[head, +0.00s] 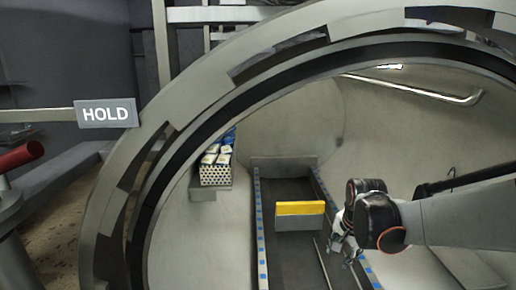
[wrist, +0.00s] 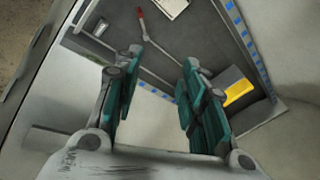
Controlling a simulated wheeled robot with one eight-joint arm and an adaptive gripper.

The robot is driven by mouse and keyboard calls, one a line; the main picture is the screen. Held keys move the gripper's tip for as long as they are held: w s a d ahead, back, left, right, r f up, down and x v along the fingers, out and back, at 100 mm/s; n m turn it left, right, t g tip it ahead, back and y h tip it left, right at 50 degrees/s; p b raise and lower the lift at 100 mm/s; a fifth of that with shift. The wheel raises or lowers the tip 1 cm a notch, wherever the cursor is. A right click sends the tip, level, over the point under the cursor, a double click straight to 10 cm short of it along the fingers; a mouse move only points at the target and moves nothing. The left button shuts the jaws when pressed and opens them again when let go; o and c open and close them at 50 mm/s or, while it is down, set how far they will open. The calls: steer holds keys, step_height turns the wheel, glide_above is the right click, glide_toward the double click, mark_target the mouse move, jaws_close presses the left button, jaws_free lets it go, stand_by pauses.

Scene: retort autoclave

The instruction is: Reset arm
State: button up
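My gripper (head: 345,246) is inside the round autoclave chamber, at the end of my arm that reaches in from the right in the head view. In the wrist view my gripper (wrist: 160,88) has its two teal-padded fingers apart, with nothing between them. It hangs over the right side of the dark track on the chamber floor. A block with a yellow top (head: 300,208) sits on the track to the left of my gripper. The yellow part also shows at the right of the wrist view (wrist: 238,92).
The chamber's thick round rim (head: 112,205) frames the opening. A perforated tray of packs (head: 215,174) stands left of the blue-marked track (head: 283,185). A HOLD sign (head: 106,113) and red handle (head: 20,156) are outside at left. A rail (head: 425,92) runs along the upper right wall.

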steer(key=s+a+r+n+t, duration=0.1)
steer(key=s+r+n, duration=0.1)
steer(key=s, duration=0.5)
steer(key=s+a+r+n+t, duration=0.1)
steer(key=s+r+n, duration=0.2)
steer(key=s+n, duration=0.2)
steer(key=s+a+r+n+t, duration=0.1)
steer(key=s+n, duration=0.3)
steer(key=s, duration=0.7)
steer(key=shift+a+r+t, duration=0.3)
steer(key=shift+a+r, duration=0.1)
steer(key=shift+r, duration=0.45)
steer(key=shift+c, duration=0.6)
